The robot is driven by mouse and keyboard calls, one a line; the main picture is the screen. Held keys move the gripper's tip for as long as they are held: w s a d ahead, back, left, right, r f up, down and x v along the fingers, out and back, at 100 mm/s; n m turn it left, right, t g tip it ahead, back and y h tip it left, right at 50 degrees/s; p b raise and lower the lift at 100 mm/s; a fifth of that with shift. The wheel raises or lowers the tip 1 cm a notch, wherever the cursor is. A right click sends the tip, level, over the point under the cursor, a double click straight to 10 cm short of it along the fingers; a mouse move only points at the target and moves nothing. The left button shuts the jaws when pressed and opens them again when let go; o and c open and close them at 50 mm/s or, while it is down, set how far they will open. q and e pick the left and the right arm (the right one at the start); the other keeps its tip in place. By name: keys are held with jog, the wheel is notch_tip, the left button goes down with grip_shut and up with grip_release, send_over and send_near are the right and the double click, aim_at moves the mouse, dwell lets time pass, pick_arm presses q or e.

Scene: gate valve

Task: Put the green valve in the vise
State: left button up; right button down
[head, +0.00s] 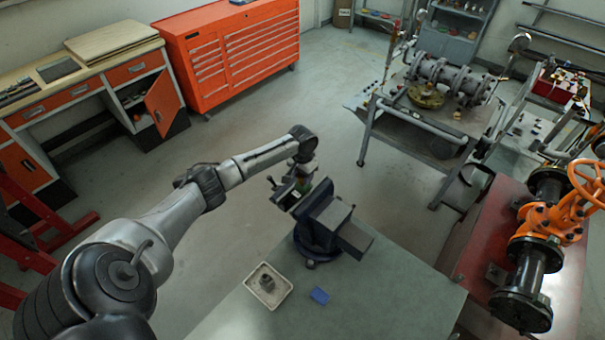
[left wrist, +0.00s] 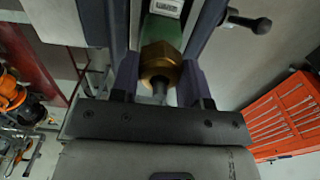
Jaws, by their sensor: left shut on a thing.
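The green valve (left wrist: 163,32) has a brass hex end (left wrist: 160,60) and a white label. In the left wrist view, its body lies between the two dark jaws of the vise (left wrist: 207,22). I cannot tell whether the jaws touch it. My left gripper (left wrist: 160,72) is shut on the valve at its brass end, one finger on each side. In the head view, my left gripper (head: 302,170) is at the left end of the vise (head: 322,222), and the valve (head: 303,186) is only partly visible there. My right gripper is not in view.
The vise stands on the corner of a grey-green table, beside a small tray (head: 250,294) holding a metal part and a blue block (head: 319,295). Orange-handled pipework (head: 545,240) stands at the right. An orange tool cabinet (head: 235,50) is at the back. The floor between is clear.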

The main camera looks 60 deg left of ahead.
pick_arm(q)
jog(key=shift+f+b, duration=0.3)
jog(key=shift+f, duration=0.7)
jog(key=o, duration=1.1)
jog(key=shift+f, duration=0.1)
jog(key=shift+r+p, duration=3.6)
jog(key=shift+p, duration=0.3)
